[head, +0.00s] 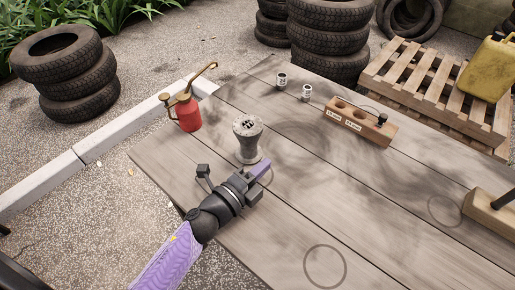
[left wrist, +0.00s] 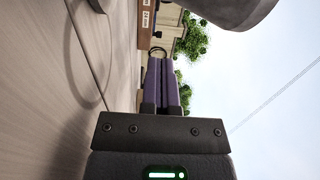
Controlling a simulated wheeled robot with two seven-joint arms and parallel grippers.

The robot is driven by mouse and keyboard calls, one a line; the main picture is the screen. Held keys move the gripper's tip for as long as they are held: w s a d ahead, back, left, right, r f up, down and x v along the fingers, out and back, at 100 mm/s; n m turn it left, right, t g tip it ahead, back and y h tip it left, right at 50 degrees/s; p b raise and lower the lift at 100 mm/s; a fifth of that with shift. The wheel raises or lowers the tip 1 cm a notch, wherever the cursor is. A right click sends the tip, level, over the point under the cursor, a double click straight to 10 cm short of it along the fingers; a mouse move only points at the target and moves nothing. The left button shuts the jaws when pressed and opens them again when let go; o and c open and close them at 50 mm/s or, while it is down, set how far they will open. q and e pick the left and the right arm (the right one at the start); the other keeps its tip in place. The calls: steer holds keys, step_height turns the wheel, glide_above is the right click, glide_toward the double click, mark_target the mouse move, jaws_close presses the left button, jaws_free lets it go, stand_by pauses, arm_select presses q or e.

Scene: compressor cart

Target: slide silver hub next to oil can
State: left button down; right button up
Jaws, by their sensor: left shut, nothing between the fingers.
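The silver hub (head: 247,138), a grey flared part with holes in its top, stands upright on the wooden table (head: 290,215). The red oil can (head: 188,115), with a brass spout, stands to its left near the table's edge, with a gap between them. My left gripper (head: 263,168) is shut and empty, low at the near right side of the hub's base. I cannot tell whether it touches the hub. Its purple fingers (left wrist: 162,75) lie together in the left wrist view, where a grey rounded part, likely the hub (left wrist: 225,10), hangs at the top. My right gripper is not in view.
Two small labelled cans (head: 281,81) (head: 307,93) and a wooden block with holes (head: 345,118) stand toward the back. Another wooden block (head: 490,212) lies at the right edge. The table's near middle is bare. Tyres (head: 330,45) and a pallet (head: 432,85) are beyond the table.

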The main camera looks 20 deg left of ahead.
mark_target(255, 161)
arm_select(q)
steer(key=x, duration=0.3)
steer(key=shift+w+d, duration=0.2)
steer(key=shift+w, duration=0.15)
steer(key=a+b, duration=0.1)
steer(key=a, duration=0.2)
steer(key=shift+w+a, duration=0.15)
steer(key=shift+w, duration=0.05)
steer(key=shift+a, duration=0.35)
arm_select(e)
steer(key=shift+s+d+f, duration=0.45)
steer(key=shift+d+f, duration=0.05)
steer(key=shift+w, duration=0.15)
arm_select(q)
steer(key=shift+a, duration=0.25)
steer(key=a, duration=0.5)
steer(key=a+b, duration=0.1)
steer(key=a, duration=0.2)
steer(key=shift+w+a+f, duration=0.1)
steer(key=shift+w+a, duration=0.1)
steer(key=shift+w, duration=0.05)
steer(key=shift+a, duration=0.3)
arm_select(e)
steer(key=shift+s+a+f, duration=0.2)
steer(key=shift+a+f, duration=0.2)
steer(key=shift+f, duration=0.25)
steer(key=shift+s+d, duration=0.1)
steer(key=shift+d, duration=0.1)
